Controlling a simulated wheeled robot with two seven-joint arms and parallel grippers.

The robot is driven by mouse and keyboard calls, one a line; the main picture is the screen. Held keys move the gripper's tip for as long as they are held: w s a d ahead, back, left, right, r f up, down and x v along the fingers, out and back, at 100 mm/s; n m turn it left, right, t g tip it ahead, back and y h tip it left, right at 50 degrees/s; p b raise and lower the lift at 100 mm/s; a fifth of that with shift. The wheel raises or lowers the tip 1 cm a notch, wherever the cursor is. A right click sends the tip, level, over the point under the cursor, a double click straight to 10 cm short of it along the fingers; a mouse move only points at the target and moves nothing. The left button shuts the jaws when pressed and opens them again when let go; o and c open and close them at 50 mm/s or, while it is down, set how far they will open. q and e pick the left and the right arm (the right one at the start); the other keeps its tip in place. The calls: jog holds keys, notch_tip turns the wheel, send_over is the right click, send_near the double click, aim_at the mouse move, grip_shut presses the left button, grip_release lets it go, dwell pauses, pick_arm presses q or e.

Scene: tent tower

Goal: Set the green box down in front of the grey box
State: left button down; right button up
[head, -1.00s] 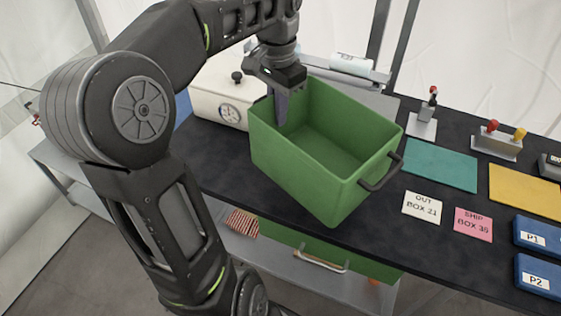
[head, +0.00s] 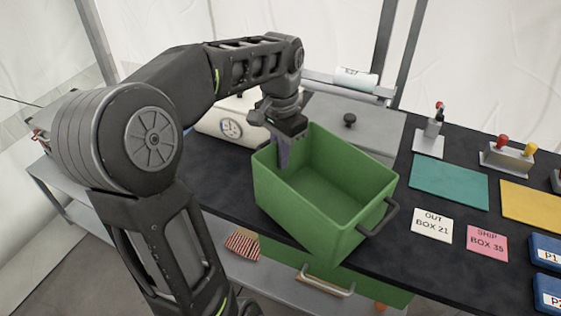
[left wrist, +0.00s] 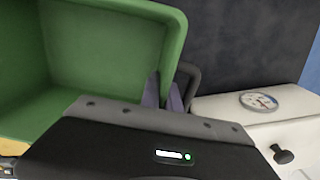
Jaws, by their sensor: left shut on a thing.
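The open, empty green box (head: 325,215) hangs or stands over the front part of the dark table; I cannot tell if its bottom touches. My left gripper (head: 284,158) points down at its back-left end and is shut on it. The left wrist view shows the fingers (left wrist: 164,95) at the end wall of the green box (left wrist: 105,50), beside a dark handle (left wrist: 186,82); the exact grip is partly hidden. The grey box (head: 375,139), flat-topped with a black knob, stands behind the green box, which hides its lower front. My right gripper is not in view.
A cream box with a gauge (head: 212,126) stands behind left. Teal (head: 448,182) and yellow mats lie right, with labels OUT BOX 21 (head: 432,225) and SHIP BOX 35 (head: 486,242) before them. Another green container (head: 375,288) is below the table edge.

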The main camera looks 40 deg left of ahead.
pick_arm(q)
notch_tip(320, 180, down, 2)
dwell(0.4)
jog(key=shift+f, duration=0.2)
jog(key=c, duration=1.6)
grip_release()
jog(key=shift+r, duration=0.15)
